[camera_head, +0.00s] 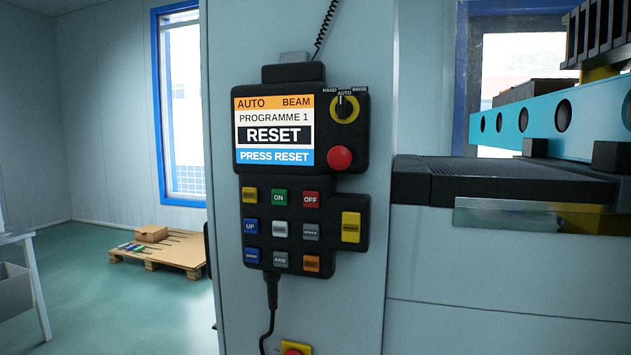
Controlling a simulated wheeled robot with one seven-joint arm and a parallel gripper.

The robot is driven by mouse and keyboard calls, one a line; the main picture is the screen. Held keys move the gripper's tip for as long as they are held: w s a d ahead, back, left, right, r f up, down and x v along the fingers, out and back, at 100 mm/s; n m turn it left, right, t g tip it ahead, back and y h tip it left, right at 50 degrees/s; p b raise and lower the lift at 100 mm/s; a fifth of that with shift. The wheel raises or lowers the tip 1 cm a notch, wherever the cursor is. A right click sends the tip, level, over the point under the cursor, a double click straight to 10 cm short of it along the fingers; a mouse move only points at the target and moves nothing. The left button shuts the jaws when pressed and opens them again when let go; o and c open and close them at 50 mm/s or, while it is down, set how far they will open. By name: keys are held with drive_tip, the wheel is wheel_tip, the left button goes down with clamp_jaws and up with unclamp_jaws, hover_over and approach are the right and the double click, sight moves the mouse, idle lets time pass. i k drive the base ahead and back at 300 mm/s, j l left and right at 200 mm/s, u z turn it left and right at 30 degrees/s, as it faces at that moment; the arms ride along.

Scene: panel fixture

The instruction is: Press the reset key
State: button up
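A black control pendant (354,191) is mounted on a pale grey column. Its lit screen (273,129) reads AUTO, BEAM, PROGRAMME 1, RESET and PRESS RESET. Below are a green ON key (279,197), a red OFF key (311,200), a blue UP key (250,227) and a grey AXIS key (280,260). A small yellow key (249,195), a large yellow key (351,227) and an orange key (311,264) have labels too small to read. I cannot tell which key is the reset key. My gripper is not in view.
A selector knob (344,107) on yellow points to AUTO, above a red button (339,158). A cable (271,291) hangs below, near another red button (294,350) on yellow. A dark machine ledge (500,182) and blue beam (560,118) project at right. A pallet (160,249) lies back left.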

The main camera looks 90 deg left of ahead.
sight(250, 193)
drive_tip(key=u, duration=2.1)
